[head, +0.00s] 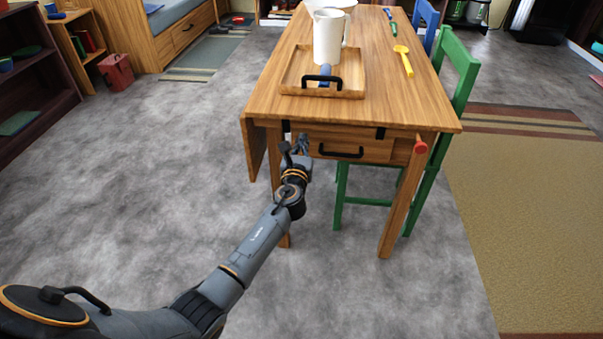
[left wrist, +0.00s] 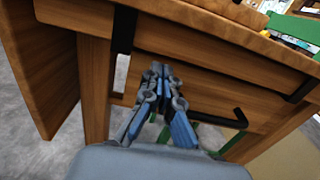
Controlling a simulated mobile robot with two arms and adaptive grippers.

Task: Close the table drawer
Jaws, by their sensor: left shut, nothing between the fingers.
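The wooden table (head: 415,106) has a drawer (head: 375,151) under its near end, with a black bar handle (head: 340,154). The drawer front (left wrist: 205,92) and part of its handle (left wrist: 238,120) also show in the left wrist view. The front looks about level with the table frame; I cannot tell whether a small gap remains. My left gripper (head: 303,143) is shut and empty, at the left part of the drawer front, left of the handle. Its closed fingertips (left wrist: 160,70) point at the front; contact is unclear. My right gripper is out of view.
A wooden tray (head: 288,82) and a white pitcher (head: 328,38) stand on the table. A yellow spoon (head: 404,60) lies to the right. A green chair (head: 460,70) stands at the table's right side. Grey floor (head: 160,150) to the left is clear.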

